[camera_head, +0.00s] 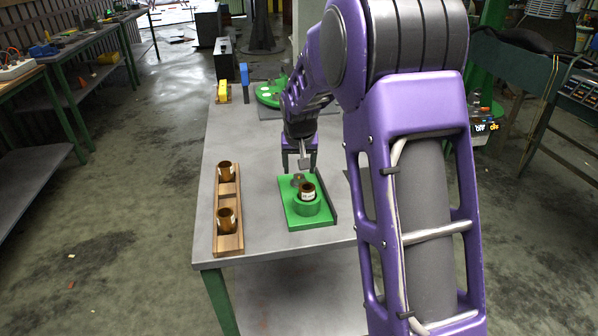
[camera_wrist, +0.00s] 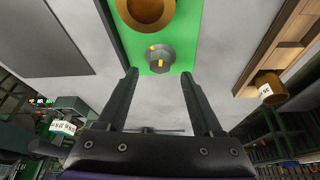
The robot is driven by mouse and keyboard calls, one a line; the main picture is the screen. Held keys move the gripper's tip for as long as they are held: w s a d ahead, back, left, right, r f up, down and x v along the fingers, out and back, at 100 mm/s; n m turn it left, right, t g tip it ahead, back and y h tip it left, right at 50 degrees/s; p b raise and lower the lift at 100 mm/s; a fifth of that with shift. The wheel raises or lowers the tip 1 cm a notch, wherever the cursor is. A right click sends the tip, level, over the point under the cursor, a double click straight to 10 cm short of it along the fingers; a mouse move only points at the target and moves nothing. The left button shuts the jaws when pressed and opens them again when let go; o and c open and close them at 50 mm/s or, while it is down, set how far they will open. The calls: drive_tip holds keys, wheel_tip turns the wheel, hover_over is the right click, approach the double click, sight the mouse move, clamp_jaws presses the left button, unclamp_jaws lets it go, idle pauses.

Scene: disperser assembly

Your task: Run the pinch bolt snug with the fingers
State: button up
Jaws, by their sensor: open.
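The pinch bolt shows in the wrist view as a grey round head (camera_wrist: 159,60) with yellow marks. It sits over the green base (camera_wrist: 190,30), beside a brown cup (camera_wrist: 146,10) that is cut off by the top edge. In the head view the green base (camera_head: 292,217) lies on the table with a labelled brown cup (camera_head: 307,190) upright in its green ring (camera_head: 307,208). The bolt (camera_head: 297,179) is small there, behind the cup. My gripper (camera_wrist: 158,75) is open and empty. Its fingertips lie either side of the bolt's line, apart from the bolt.
A wooden rack (camera_head: 228,243) with two brown cups (camera_head: 226,171) stands left of the base. A dark plate (camera_wrist: 42,40) lies on the other side, mostly behind my arm in the head view. A green disc (camera_head: 268,92) and a yellow item (camera_head: 222,92) are at the back.

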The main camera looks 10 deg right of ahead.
drive_tip(key=p+v, duration=0.1)
drive_tip(key=v, duration=1.2)
drive_tip(key=shift+s+r, duration=0.2)
drive_tip(key=shift+r, duration=0.1)
drive_tip(key=shift+w+a+r, duration=0.1)
drive_tip(key=shift+a, duration=0.05)
